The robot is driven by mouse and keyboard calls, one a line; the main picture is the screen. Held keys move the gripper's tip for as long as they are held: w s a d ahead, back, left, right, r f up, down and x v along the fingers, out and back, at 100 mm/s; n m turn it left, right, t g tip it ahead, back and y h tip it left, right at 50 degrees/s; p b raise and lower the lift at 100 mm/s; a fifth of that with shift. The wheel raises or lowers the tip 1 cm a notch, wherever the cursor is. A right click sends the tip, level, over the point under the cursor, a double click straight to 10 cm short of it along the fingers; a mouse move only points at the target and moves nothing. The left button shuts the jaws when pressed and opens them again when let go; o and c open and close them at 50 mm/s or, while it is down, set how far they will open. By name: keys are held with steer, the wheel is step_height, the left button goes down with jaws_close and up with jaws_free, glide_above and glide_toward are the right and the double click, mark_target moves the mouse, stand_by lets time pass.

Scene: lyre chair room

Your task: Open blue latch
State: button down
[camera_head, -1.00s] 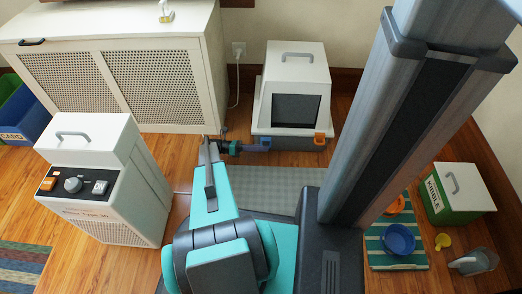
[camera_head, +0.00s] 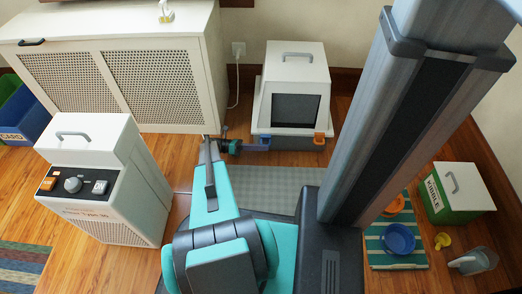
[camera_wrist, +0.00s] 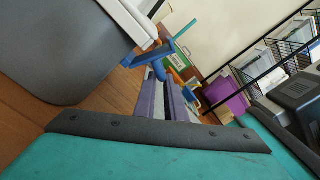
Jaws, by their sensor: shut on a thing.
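The white litter-box-like carrier (camera_head: 292,88) stands on the floor by the back wall, with a grey handle on its roof and a dark front panel. The blue latch (camera_head: 265,141) is at the left of its grey base front. An orange latch (camera_head: 319,138) is at the right. My gripper (camera_head: 258,147) reaches in from the left, its purple fingers at the blue latch. In the wrist view, the fingers (camera_wrist: 164,88) are close together and shut on the blue latch (camera_wrist: 149,54). The exact contact is small and partly hidden.
A white cabinet (camera_head: 120,30) stands at the left behind my arm. A white machine (camera_head: 100,180) with knobs stands nearer left. A grey mat (camera_head: 280,182) lies before the carrier. Bowls on a striped mat (camera_head: 400,262) and a kibble box (camera_head: 460,195) are at the right.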

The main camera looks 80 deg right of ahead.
steer(key=shift+d+f+h, duration=0.2)
steer(key=shift+d+h, duration=0.1)
steer(key=shift+d, duration=0.15)
steer(key=c, duration=1.8)
jaws_free()
steer(key=shift+c, duration=0.2)
steer(key=shift+a, duration=0.15)
steer(key=w+p, duration=0.1)
steer(key=w, duration=0.2)
steer(key=w+p, duration=0.1)
steer(key=w, duration=0.3)
steer(key=w+a+p, duration=0.1)
steer(key=w+p, duration=0.1)
steer(key=w, duration=0.2)
steer(key=shift+w+f, duration=0.1)
steer(key=shift+w, duration=0.1)
steer(key=shift+w+a+b, duration=0.2)
steer(key=shift+w+b, duration=0.55)
steer(key=shift+w, duration=0.4)
